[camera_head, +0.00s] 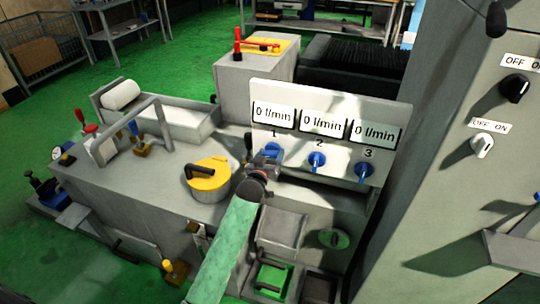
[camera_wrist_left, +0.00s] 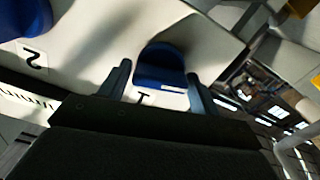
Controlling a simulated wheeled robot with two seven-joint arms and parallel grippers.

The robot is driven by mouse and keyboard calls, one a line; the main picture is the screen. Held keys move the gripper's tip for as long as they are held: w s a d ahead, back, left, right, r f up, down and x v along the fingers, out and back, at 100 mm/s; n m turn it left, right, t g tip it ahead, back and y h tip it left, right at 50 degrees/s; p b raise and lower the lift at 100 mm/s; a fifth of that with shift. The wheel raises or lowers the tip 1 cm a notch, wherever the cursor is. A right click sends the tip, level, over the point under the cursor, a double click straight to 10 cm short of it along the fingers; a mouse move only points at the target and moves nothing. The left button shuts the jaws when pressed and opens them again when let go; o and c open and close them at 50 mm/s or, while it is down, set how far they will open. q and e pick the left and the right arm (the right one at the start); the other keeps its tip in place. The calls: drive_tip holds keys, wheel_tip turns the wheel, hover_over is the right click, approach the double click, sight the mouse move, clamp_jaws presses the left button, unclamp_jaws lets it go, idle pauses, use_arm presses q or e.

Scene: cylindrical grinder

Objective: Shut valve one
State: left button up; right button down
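Valve one is a blue knob (camera_wrist_left: 160,66) under the panel label 1. In the head view its blue part (camera_head: 272,150) is mostly hidden by my left gripper (camera_head: 264,160), which is right in front of it. In the left wrist view the left gripper's two fingers (camera_wrist_left: 158,78) stand apart, one on each side of the knob. Small gaps show beside the knob, and I cannot tell whether either finger touches it. My right gripper is in neither view.
Valve two (camera_head: 317,161) and valve three (camera_head: 364,170) are blue knobs to the right on the same panel (camera_head: 398,107). All three displays above read 0 l/min. A yellow-topped cylinder (camera_head: 208,176) with a black handle stands left of my gripper. A grey cabinet (camera_head: 451,150) stands at right.

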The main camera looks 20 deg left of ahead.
use_arm(q)
drive_tip(key=c, duration=0.6)
drive_tip(key=shift+o, duration=0.2)
